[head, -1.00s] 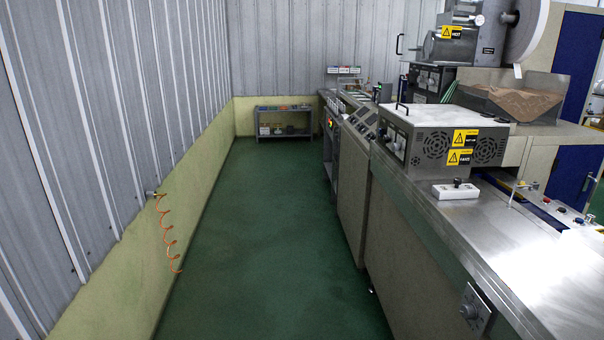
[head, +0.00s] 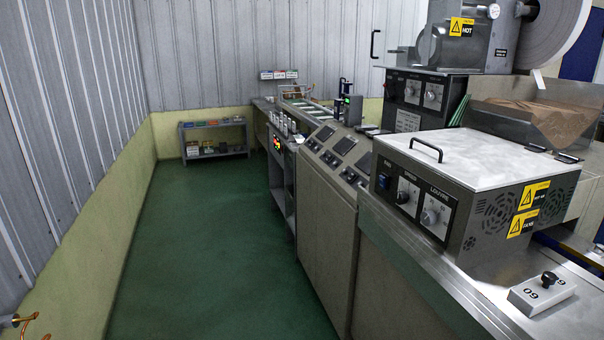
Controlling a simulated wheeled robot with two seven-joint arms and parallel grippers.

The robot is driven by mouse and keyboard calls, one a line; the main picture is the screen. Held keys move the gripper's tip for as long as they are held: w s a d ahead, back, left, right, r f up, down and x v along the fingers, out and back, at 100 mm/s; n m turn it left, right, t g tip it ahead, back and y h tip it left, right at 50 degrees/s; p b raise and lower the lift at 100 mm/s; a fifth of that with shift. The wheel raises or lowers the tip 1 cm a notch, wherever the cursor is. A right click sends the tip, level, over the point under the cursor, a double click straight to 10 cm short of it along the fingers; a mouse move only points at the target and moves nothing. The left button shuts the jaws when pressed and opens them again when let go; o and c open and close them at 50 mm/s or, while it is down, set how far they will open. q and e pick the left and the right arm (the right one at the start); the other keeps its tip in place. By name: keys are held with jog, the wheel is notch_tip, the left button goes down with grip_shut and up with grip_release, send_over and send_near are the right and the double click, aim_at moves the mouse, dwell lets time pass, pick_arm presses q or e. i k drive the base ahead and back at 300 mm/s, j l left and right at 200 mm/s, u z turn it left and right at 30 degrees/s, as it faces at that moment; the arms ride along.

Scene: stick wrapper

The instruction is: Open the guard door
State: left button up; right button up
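I cannot clearly make out a guard door. A black upright handle (head: 375,44) shows at the upper right, left of the steel upper unit (head: 465,40) with the yellow HOT label. Whether a clear panel carries this handle, I cannot tell. Another black handle (head: 426,147) sits on the white lid of a heater box (head: 470,185) with dials and vents. Neither of my grippers is in view.
A long steel machine (head: 322,225) with sloped screens runs along the right. The green floor (head: 215,250) to its left is clear up to a low shelf (head: 215,145). A corrugated wall (head: 60,110) bounds the left. A switch box (head: 541,293) sits at the lower right.

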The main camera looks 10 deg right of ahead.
aim_at(378, 31)
jog(key=i+j+z, duration=0.65)
jog(key=j, duration=0.2)
jog(key=i+j+z, duration=0.2)
jog(key=j, duration=0.15)
jog(key=j+z, duration=0.2)
jog(key=j, duration=0.15)
